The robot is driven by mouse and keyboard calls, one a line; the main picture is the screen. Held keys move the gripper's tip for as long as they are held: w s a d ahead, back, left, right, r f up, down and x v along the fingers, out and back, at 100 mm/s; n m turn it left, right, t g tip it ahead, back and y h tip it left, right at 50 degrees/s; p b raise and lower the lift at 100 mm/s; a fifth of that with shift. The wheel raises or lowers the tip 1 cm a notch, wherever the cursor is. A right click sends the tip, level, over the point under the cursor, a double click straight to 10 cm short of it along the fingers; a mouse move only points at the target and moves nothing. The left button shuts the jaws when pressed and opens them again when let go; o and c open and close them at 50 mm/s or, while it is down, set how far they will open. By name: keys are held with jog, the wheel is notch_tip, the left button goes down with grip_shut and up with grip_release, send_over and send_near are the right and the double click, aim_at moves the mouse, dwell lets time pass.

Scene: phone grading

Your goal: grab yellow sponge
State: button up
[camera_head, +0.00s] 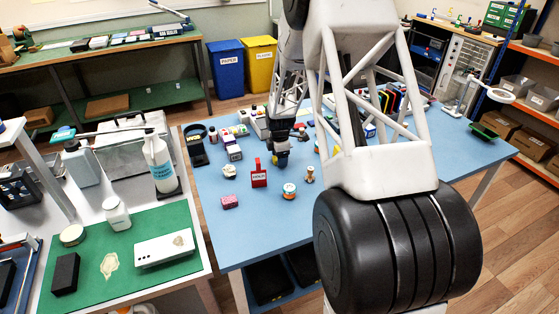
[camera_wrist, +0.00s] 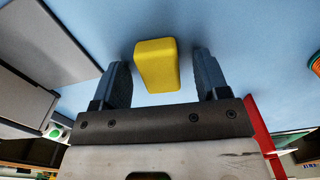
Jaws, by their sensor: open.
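The yellow sponge (camera_wrist: 156,64) is a rounded block on the blue table. In the wrist view it lies between the two fingers of my gripper (camera_wrist: 161,72), with a gap on each side. My gripper is open. In the head view my gripper (camera_head: 281,160) is low over the blue table, pointing down, and a little yellow shows at its tip. The sponge is mostly hidden there.
A red tag-like stand (camera_head: 259,175) is close to my gripper, and its red edge shows in the wrist view (camera_wrist: 258,122). The blue table's front (camera_head: 262,236) is clear.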

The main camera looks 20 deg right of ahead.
jog(key=c, duration=1.1)
jog(key=shift+o, duration=0.2)
jog(key=shift+r, duration=0.1)
notch_tip(320, 180, up, 10)
dwell(0.6)
